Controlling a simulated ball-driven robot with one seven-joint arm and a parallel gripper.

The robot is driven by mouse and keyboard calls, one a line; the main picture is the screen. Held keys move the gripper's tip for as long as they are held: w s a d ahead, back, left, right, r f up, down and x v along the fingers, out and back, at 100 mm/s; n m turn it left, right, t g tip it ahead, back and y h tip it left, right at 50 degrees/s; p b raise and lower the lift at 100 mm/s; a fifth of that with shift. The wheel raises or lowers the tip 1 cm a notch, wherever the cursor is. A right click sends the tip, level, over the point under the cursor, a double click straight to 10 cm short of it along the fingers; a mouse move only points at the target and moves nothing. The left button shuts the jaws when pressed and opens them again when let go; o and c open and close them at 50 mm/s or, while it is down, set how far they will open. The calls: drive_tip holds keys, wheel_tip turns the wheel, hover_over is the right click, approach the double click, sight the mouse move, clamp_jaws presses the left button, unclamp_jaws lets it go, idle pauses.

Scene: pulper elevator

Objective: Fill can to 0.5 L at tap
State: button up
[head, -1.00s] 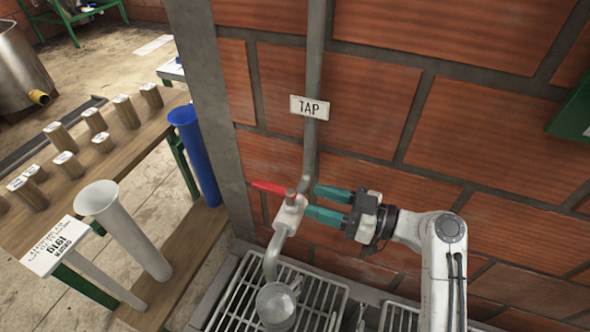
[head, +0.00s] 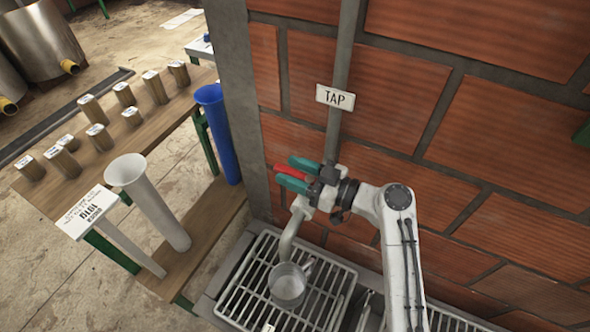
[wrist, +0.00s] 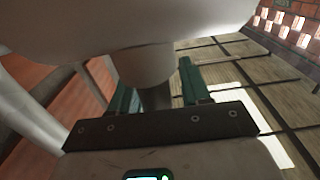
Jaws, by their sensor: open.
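The tap (head: 301,208) is a pale valve with a red lever (head: 291,171), fed by a grey pipe under a "TAP" sign (head: 335,97). A metal can (head: 288,286) stands on the slatted grate (head: 249,303), under the curved spout (head: 289,240). My gripper (head: 297,171) is open, with one teal finger on each side of the red lever; I cannot tell whether they touch it. In the wrist view a pale rounded body (wrist: 130,25) and the teal fingers (wrist: 157,88) show. The water level in the can is not readable.
A wooden bench (head: 60,199) at left carries several labelled blocks. A white tube (head: 150,203) and a blue tube (head: 218,133) stand by it. A brick wall (head: 480,110) is close behind the tap. Metal drums stand at the far left.

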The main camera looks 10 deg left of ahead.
drive_tip(key=shift+c, duration=0.5)
clamp_jaws()
